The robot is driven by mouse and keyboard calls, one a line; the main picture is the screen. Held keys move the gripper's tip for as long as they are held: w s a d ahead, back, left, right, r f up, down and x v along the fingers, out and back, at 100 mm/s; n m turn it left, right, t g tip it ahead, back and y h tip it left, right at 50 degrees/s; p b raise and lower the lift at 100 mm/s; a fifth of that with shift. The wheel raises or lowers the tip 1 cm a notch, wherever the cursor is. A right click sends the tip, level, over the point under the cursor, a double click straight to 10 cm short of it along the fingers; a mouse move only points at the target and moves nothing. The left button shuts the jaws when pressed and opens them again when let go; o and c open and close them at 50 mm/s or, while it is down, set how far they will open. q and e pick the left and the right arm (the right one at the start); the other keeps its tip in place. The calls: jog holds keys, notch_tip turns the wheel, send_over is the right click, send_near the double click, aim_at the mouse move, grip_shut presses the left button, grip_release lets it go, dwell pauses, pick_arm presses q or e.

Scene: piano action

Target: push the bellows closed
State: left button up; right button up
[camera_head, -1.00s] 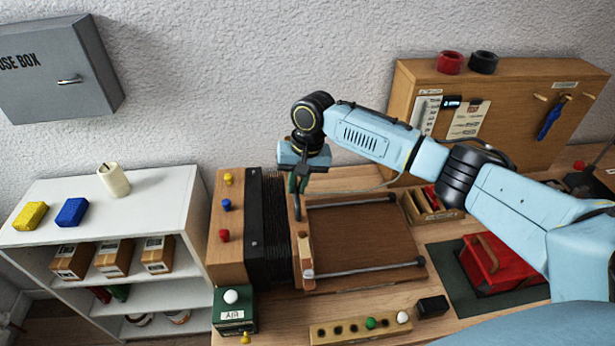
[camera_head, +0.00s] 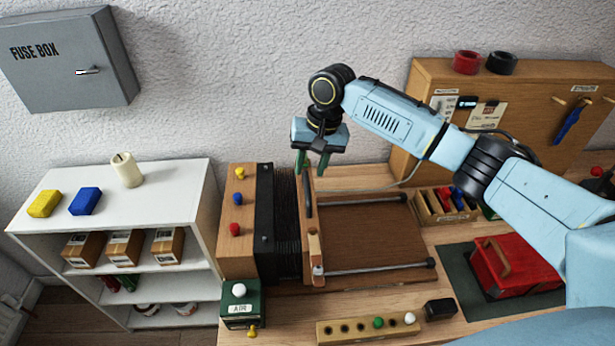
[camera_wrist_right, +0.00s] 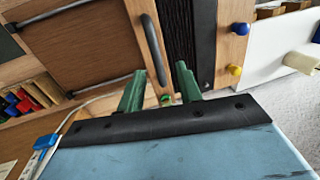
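The bellows (camera_head: 287,225) is a black pleated stack, narrow between a wooden block (camera_head: 236,210) on its left and a wooden board (camera_head: 314,245) on its right. The board carries a dark bar handle (camera_head: 308,193). My right gripper (camera_head: 312,172) is open and empty, by the far end of the board and above the handle. In the right wrist view its two green fingers (camera_wrist_right: 160,92) are spread apart, with the handle (camera_wrist_right: 153,48) beyond them and the black pleats (camera_wrist_right: 180,40) beside it. My left gripper is not in view.
Two metal rails (camera_head: 375,268) run across the wooden base (camera_head: 370,235) right of the board. A green box (camera_head: 240,303) labelled AIR stands in front. A tray of coloured pieces (camera_head: 445,205) and a red box (camera_head: 515,265) lie to the right. A white shelf (camera_head: 150,195) stands left.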

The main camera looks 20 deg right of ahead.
notch_tip(320, 180, up, 9)
jog(key=d, duration=0.1)
jog(key=shift+s+d+f, duration=0.2)
jog(key=shift+s+d, duration=0.1)
jog(key=shift+f, duration=0.1)
